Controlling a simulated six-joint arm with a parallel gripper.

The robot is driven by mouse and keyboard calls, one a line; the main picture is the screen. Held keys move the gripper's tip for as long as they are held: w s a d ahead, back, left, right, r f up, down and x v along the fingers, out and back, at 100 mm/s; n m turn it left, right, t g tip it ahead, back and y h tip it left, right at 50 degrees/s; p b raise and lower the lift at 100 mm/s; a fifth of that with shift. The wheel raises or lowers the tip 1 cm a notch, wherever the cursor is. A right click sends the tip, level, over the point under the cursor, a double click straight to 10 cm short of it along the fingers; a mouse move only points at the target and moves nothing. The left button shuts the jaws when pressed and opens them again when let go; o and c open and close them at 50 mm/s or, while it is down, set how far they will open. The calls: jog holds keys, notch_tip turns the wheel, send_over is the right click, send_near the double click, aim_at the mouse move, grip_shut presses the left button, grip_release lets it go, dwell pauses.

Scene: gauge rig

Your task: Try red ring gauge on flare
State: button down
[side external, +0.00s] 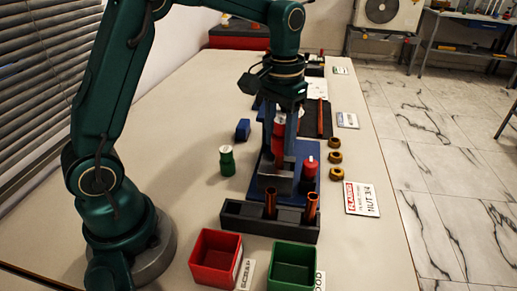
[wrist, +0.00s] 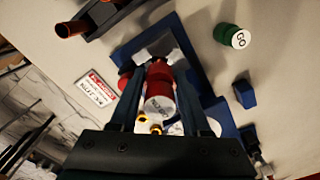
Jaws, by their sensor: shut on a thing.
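The red ring gauge (side external: 279,137) is between the fingers of my gripper (side external: 279,149), which is shut on it. It also shows in the wrist view (wrist: 160,88), its pale marked end facing the camera. The gauge is above the blue fixture base (side external: 262,180), behind the grey metal block (side external: 275,183). I cannot see a flare at the gauge, nor whether the gauge touches anything. A second red-topped part (side external: 310,165) stands on the base right of the block. Two copper tubes (side external: 270,204) (side external: 312,208) stand upright in the dark rack (side external: 240,225).
A green gauge marked GO (side external: 227,161) stands left of the fixture, near a blue block (side external: 243,129). Brass nuts (side external: 335,157) and a sign (side external: 362,199) are at the right. Red (side external: 216,266) and green (side external: 293,272) bins are in front. A copper tube (side external: 320,117) lies behind.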

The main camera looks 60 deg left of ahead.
aim_at(280, 121)
jog(key=shift+f, duration=0.8)
dwell(0.5)
jog(key=shift+r, duration=0.1)
dwell(1.4)
jog(key=shift+r, duration=2.9)
